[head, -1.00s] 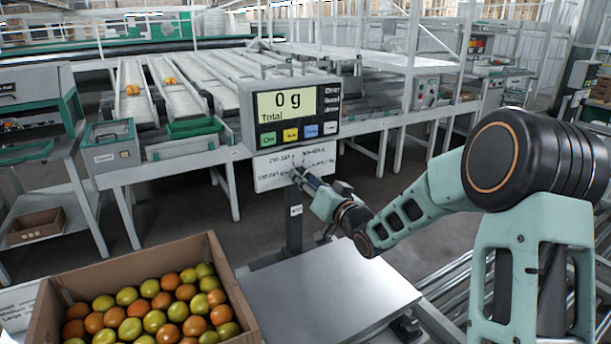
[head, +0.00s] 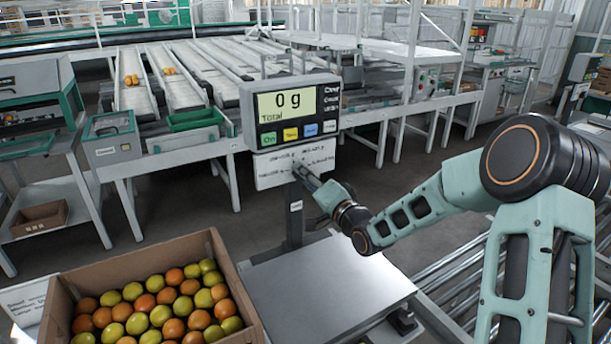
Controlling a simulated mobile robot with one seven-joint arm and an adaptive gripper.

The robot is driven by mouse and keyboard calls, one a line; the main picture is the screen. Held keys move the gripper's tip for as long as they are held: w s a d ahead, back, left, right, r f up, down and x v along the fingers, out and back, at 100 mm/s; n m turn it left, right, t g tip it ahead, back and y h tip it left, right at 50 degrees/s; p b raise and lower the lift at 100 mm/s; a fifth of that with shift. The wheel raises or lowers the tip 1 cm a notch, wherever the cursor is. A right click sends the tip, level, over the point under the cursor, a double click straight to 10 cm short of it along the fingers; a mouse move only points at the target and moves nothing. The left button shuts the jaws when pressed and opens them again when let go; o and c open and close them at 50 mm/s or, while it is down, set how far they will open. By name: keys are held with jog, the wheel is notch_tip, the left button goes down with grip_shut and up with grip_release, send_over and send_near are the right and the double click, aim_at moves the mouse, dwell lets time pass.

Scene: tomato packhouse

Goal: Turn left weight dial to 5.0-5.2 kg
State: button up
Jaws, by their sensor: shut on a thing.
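The scale's display (head: 289,104) reads 0 g above the word Total. Below it is a white panel (head: 268,181) with small printed text that looks like weight ranges. My gripper (head: 298,168) reaches in from the right, with its fingertips at the middle of this panel. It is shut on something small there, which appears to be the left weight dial. The fingers hide the dial, and its setting cannot be read. I cannot make out a second dial.
The bare metal weighing platform (head: 330,285) lies below my arm. Grading conveyors (head: 133,95) run behind, with a grey bin (head: 112,150) at the left. Rollers lie on the right.

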dwell(0.4)
jog(key=o, duration=1.1)
jog(key=shift+o, duration=0.2)
jog(key=shift+s, duration=0.1)
jog(key=v, duration=1.1)
jog(key=shift+s+d, duration=0.25)
jog(key=shift+s, duration=0.05)
